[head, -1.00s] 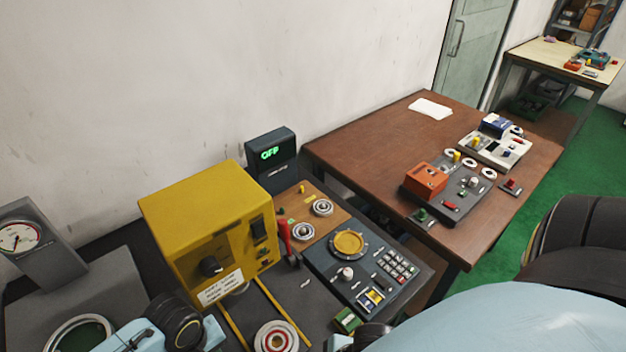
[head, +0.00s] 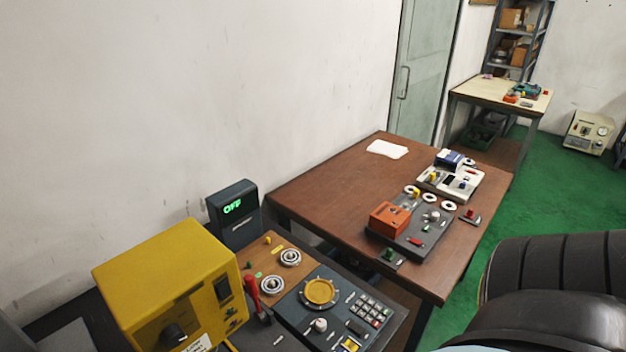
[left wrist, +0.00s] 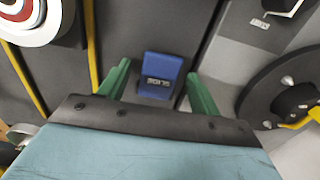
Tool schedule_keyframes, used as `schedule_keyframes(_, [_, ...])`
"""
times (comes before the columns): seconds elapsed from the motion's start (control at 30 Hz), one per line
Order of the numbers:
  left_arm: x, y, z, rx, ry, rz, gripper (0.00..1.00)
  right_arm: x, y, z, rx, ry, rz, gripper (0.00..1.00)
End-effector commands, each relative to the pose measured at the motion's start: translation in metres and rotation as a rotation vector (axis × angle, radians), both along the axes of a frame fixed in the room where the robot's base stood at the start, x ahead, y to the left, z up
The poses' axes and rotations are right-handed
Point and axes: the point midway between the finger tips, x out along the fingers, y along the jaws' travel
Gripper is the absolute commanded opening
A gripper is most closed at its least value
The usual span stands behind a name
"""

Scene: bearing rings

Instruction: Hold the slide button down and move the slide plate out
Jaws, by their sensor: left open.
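The slide button (left wrist: 161,70) is a blue block with a label reading "SLIDE", in the left wrist view. My left gripper (left wrist: 158,82) is open, with its green fingers on either side of the blue block in the picture. I cannot tell whether the fingers touch it. The gripper does not show in the head view. I cannot make out the slide plate for certain; a grey surface with yellow strips (left wrist: 22,75) lies left of the button. My right gripper is not in view.
A yellow box (head: 170,280) with a knob and a display reading "OFF" (head: 233,207) stand at the left. A dark control panel (head: 285,312) is beside them. A brown table (head: 320,185) with devices stands behind. In the wrist view, a dark round part (left wrist: 290,98) is at the right.

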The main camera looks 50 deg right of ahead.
Motion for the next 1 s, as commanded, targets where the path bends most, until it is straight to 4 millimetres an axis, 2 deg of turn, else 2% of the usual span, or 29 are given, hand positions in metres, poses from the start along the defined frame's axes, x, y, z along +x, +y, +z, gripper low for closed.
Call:
schedule_keyframes(0.27, [0.001, -0.001, 0.008, -0.002, -0.002, 0.000, 0.63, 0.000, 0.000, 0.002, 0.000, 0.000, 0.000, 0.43])
schedule_keyframes(0.37, [0.001, 0.000, 0.022, -0.003, -0.003, 0.000, 0.63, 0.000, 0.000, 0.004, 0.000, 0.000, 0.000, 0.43])
schedule_keyframes(0.7, [0.001, -0.001, 0.098, -0.004, -0.002, 0.000, 0.63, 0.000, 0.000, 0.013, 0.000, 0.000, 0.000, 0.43])
schedule_keyframes(0.83, [0.001, -0.001, 0.118, -0.002, -0.002, -0.001, 0.63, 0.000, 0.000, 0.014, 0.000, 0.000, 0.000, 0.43])
schedule_keyframes(1.0, [0.001, 0.000, 0.132, -0.001, -0.002, 0.000, 0.63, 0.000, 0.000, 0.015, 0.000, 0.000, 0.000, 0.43])
